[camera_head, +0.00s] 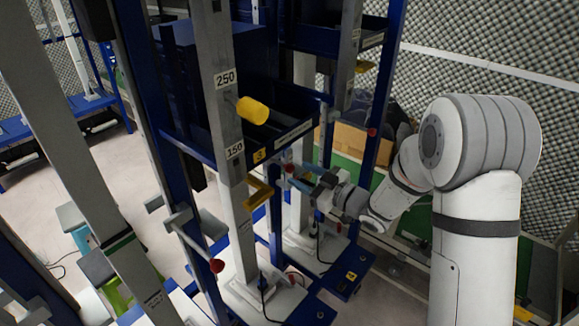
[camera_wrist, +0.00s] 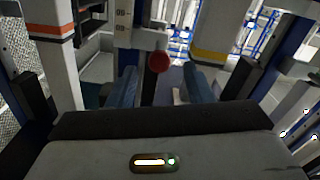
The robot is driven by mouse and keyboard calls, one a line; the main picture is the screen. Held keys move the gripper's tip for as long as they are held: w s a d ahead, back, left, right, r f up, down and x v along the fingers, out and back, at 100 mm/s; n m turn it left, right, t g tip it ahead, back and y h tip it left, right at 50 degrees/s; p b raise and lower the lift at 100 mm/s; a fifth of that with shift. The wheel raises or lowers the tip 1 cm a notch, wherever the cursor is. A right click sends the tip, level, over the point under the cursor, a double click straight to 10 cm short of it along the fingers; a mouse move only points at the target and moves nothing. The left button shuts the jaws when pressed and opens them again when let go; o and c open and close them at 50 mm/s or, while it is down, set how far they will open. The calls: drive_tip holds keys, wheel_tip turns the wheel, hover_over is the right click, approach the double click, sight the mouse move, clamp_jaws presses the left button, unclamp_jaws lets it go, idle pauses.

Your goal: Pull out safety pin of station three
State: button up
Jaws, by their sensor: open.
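A blue station frame with a grey column (camera_head: 222,130) marked 250 and 150 carries a yellow label reading 3 (camera_head: 259,155). A red ball knob (camera_head: 290,168) sits behind that column, at the fingertips of my gripper (camera_head: 288,178). In the wrist view the red knob (camera_wrist: 159,62) stands between and slightly beyond the tips of my open gripper (camera_wrist: 161,84), with a gap on both sides. The knob's shaft is mostly hidden. Which part is the safety pin is not labelled.
A yellow knob (camera_head: 253,110) and a yellow handle (camera_head: 260,192) stick out from the column. Other red knobs show at lower left (camera_head: 217,265) and on a rear post (camera_head: 372,132). Posts stand close around my gripper; pale floor (camera_head: 122,165) is open at left.

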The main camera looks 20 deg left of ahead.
sight(293, 170)
drive_tip(key=x, duration=0.5)
drive_tip(key=shift+p, duration=0.4)
clamp_jaws()
drive_tip(key=shift+d, duration=0.1)
